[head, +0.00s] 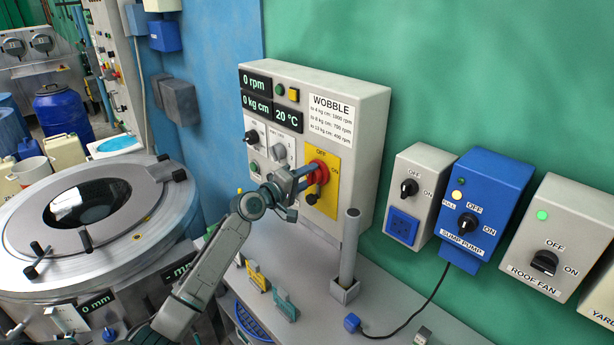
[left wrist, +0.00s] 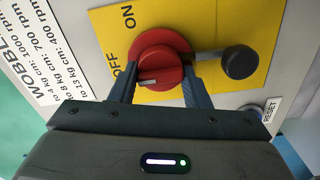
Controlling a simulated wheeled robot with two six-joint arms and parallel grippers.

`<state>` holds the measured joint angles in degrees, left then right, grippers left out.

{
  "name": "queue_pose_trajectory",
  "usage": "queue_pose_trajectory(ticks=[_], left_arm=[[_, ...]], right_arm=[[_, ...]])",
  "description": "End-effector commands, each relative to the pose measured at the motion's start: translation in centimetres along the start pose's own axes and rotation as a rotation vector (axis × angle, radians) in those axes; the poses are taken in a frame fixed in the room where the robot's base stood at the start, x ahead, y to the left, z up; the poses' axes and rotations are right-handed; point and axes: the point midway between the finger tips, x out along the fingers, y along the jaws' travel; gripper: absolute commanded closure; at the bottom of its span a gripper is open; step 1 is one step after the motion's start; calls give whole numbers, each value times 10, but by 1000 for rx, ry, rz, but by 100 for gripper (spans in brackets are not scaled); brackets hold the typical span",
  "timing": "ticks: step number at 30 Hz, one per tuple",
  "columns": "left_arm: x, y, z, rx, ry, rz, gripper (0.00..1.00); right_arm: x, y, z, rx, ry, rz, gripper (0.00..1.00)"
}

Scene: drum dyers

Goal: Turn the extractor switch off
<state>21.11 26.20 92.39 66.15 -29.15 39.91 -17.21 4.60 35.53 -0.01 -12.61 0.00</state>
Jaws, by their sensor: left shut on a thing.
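The extractor switch is a red rotary knob (head: 319,172) on a yellow plate (head: 328,205) marked OFF and ON, on the front of the grey WOBBLE control box (head: 365,107). In the left wrist view the red knob (left wrist: 163,52) has a short white mark low on its face, and a dark rod with a round black end (left wrist: 240,62) beside it. I cannot tell for sure which label it points to. My left gripper (head: 302,180) is shut on the red knob, one finger on each side. My right gripper is out of view.
The box's displays (head: 255,83) read 0 rpm, 0 kg cm and 20 °C. A grey post (head: 348,250) rises from the bench just right of the switch. Sump pump (head: 485,200) and roof fan (head: 557,245) boxes hang further right. A round steel drum (head: 150,200) stands left.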

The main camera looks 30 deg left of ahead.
Motion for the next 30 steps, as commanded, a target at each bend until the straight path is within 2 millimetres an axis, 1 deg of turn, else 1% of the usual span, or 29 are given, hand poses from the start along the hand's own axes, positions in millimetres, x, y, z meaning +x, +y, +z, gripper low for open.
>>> queue_pose_trajectory(ticks=[11, 12, 14, 15, 24, 26, 29, 30], left_arm=[[0, 0, 0, -5, 0, 1, 80], [0, 0, 0, -5, 0, 1, 49], [0, 0, 0, -4, 0, 1, 38], [0, 0, 0, -4, 0, 1, 36], [-2, -1, 0, -2, 0, 0, 36], [-7, -1, 0, 1, 1, 0, 36], [-20, -4, 0, 3, 0, -2, 36], [-28, -4, 0, 4, 0, -2, 36]], right_arm=[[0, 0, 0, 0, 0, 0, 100], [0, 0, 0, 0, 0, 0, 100], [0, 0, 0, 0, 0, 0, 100], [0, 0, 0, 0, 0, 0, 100], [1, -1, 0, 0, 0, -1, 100], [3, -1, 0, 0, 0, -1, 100], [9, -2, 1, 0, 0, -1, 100], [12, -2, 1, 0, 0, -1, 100]])
